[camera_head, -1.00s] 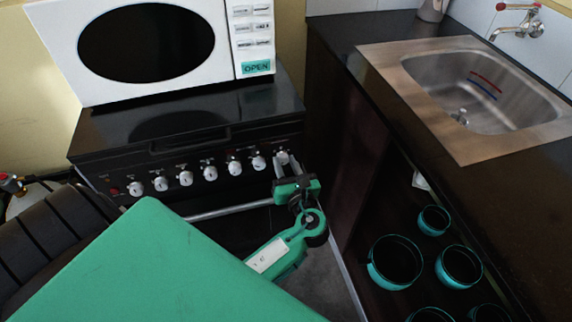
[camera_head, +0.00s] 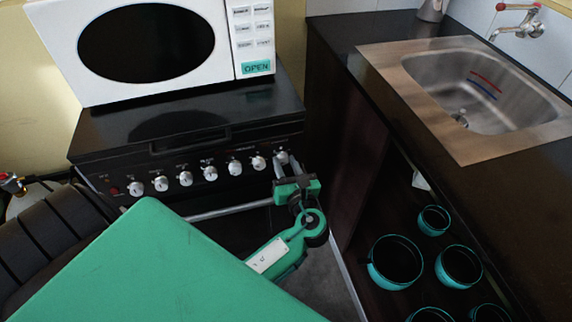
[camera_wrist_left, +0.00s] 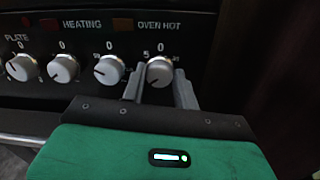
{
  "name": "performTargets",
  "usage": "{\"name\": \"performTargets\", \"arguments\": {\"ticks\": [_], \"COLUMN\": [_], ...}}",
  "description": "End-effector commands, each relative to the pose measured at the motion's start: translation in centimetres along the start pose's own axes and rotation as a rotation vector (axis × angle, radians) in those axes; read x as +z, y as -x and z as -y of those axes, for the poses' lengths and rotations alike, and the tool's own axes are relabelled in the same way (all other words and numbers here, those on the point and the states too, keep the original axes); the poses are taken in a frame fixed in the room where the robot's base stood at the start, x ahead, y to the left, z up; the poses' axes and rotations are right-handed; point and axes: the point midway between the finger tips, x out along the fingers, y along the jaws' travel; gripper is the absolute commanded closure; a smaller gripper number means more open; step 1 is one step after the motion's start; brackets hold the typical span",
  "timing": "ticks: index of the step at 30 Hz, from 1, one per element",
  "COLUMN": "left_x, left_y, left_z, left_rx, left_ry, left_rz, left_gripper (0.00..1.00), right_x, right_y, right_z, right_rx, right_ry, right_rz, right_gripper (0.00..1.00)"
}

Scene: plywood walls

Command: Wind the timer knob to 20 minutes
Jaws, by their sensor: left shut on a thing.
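The timer knob (camera_wrist_left: 160,72) is the rightmost white knob on the black stove panel, with the marks 5 and 0 above it in the left wrist view. In the head view this knob (camera_head: 282,157) is partly covered by the fingers. My left gripper (camera_wrist_left: 159,88) is shut on the knob, with one grey finger on each side of it. The left gripper also shows in the head view (camera_head: 285,166), reaching the right end of the panel. The knob's pointer is too small to read surely. My right gripper is not in view.
More white knobs (camera_head: 210,173) line the panel to the left. A handrail (camera_head: 215,211) runs below them. A white microwave (camera_head: 150,45) stands on the stove (camera_head: 250,110). A counter with a sink (camera_head: 485,95) is on the right, with several pots (camera_head: 372,275) below.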

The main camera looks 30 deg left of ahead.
Motion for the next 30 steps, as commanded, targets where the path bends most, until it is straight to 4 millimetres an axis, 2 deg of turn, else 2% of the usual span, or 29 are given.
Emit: {"name": "performTargets", "arguments": {"ticks": [16, 17, 20, 30], "left_x": [-0.09, -0.09, -0.08, -0.06], "left_y": [0.06, 0.06, 0.05, 0.31], "left_z": [0.02, 0.02, 0.02, 0.03], "left_rx": [-0.001, -0.001, -0.001, -0.001], "left_ry": [-0.001, -0.001, -0.001, 0.000], "left_rz": [-0.002, -0.002, -0.002, -0.002], "left_gripper": [0.93, 0.68, 0.49, 0.49], "right_x": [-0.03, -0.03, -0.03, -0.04], "right_y": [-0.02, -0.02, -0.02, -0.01], "right_z": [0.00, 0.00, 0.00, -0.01], "right_rx": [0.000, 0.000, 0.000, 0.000], "right_ry": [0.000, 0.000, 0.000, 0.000], "right_rz": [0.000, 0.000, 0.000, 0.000], "right_gripper": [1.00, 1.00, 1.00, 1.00]}}
